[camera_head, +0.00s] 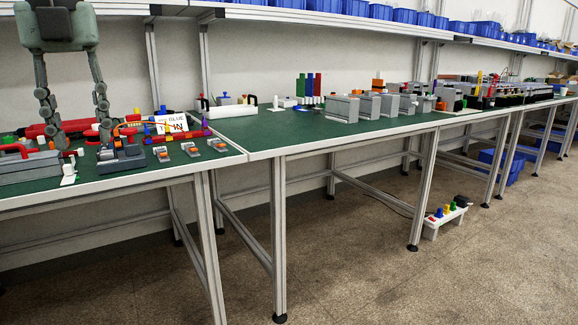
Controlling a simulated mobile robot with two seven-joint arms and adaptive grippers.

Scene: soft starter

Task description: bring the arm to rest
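My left gripper (83,140) hangs down from the top left of the head view over the left green-topped table (222,158). Its two grey jointed fingers are spread wide apart. I see nothing held between them; red and dark parts on the table show behind and below the fingertips. Whether the tips touch anything there I cannot tell. My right gripper is not in view.
Near the gripper are a grey box with a red handle (30,166), a dark block (121,158) and a white sign (171,123). Grey boxes (342,107) line the adjoining table. A white crate (444,221) stands on the floor. The floor in front is clear.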

